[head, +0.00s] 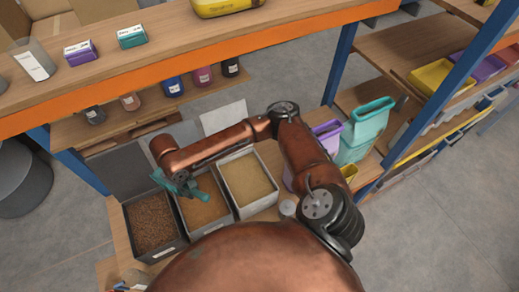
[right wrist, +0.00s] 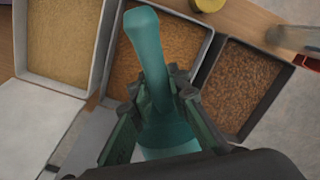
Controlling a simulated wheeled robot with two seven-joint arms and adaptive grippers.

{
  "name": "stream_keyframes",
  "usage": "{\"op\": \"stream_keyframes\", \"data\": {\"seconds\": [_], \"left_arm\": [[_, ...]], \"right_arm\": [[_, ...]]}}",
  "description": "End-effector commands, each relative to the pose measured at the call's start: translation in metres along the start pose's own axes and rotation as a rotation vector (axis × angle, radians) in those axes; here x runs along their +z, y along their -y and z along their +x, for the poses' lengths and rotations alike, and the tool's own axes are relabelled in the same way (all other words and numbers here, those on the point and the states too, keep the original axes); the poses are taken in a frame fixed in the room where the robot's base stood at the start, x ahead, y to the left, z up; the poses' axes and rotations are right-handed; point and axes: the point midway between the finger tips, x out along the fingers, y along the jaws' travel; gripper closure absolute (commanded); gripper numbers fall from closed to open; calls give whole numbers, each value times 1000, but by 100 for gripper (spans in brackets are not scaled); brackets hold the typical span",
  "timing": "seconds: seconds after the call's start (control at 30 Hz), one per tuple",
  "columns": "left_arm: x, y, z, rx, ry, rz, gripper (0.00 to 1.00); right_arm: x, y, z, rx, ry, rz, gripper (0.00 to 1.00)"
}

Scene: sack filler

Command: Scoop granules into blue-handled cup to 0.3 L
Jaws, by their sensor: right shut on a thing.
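My right gripper (head: 180,184) is over the middle bin's back part in the head view. In the right wrist view the right gripper (right wrist: 160,92) is shut on a teal scoop (right wrist: 146,35), whose rounded end points up the picture; its lower part is partly hidden by the fingers. Below are brown granules (head: 150,218), orange granules (head: 204,208) and pale yellow granules (head: 247,178), each in its own bin. I cannot tell whether the scoop holds granules. Small items (head: 133,279) at the bottom left edge may include the blue-handled cup; they are too small to tell. My left gripper is not in view.
A wooden shelf with an orange edge (head: 190,70) runs behind the bins. Teal tubs (head: 370,118) stand right of the bins. A blue rack post (head: 338,62) rises behind them. In the wrist view a metallic cylinder (right wrist: 292,38) lies near the brown bin.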

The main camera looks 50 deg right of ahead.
Motion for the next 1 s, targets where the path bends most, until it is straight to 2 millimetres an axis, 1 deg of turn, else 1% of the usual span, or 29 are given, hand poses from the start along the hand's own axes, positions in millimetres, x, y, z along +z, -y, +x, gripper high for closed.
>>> {"op": "stream_keyframes", "data": {"seconds": [0.03, 0.17, 0.2, 0.27, 0.3, 0.37, 0.4, 0.5, 0.6, 0.7, 0.8, 0.9, 1.0], "left_arm": [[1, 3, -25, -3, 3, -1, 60], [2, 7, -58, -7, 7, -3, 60], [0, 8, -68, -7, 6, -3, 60], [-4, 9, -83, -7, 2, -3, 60], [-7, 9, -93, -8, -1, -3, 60], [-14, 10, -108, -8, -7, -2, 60], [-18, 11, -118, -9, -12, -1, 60], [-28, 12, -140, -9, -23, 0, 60], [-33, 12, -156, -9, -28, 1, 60], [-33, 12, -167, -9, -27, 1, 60], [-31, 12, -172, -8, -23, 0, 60], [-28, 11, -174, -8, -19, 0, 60], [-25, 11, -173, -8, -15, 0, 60]], "right_arm": [[3, -20, -6, 5, 18, -37, 100], [10, -68, 7, 19, 49, -192, 100], [14, -84, 12, 24, 60, -243, 100], [23, -108, 19, 33, 74, -322, 100], [30, -124, 24, 40, 83, -377, 100], [42, -149, 30, 52, 97, -460, 100], [51, -166, 34, 60, 106, -519, 100], [77, -205, 43, 83, 125, -661, 100], [100, -236, 50, 104, 138, -781, 100], [118, -259, 55, 121, 145, -871, 100], [130, -272, 58, 132, 148, -930, 100], [134, -278, 60, 139, 150, -961, 100], [135, -279, 65, 142, 156, -968, 100]]}}
